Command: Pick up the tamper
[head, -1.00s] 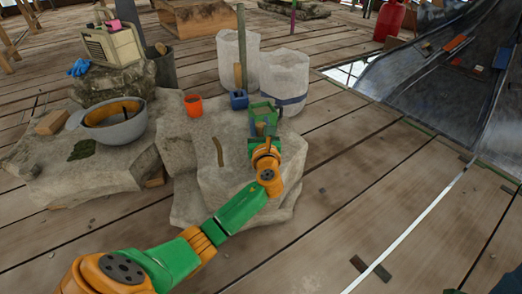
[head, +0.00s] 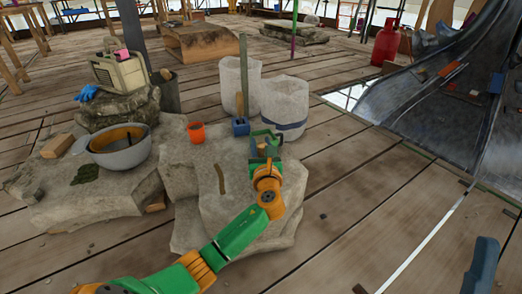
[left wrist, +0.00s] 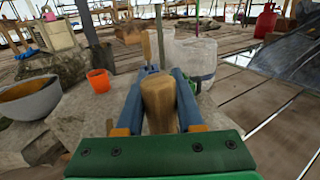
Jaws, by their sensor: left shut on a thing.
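My left gripper (head: 266,148) is over the pale stone block in the head view. In the left wrist view its two blue fingers (left wrist: 160,105) are shut on an upright, rounded wooden piece, which I take to be the tamper's handle (left wrist: 159,100). The tamper's lower end is hidden by the gripper and arm. Behind it stands a blue block (head: 240,127) with a wooden handle. A blue-grey part at the lower right edge of the head view looks like a finger of my right gripper (head: 482,265); its opening is not shown.
An orange cup (head: 196,132) and a grey bowl (head: 120,155) sit on the stones to the left. Two whitish sacks (head: 284,105) stand behind the blue block. A dark chute (head: 450,110) is at right. The plank floor (head: 360,200) between is mostly clear.

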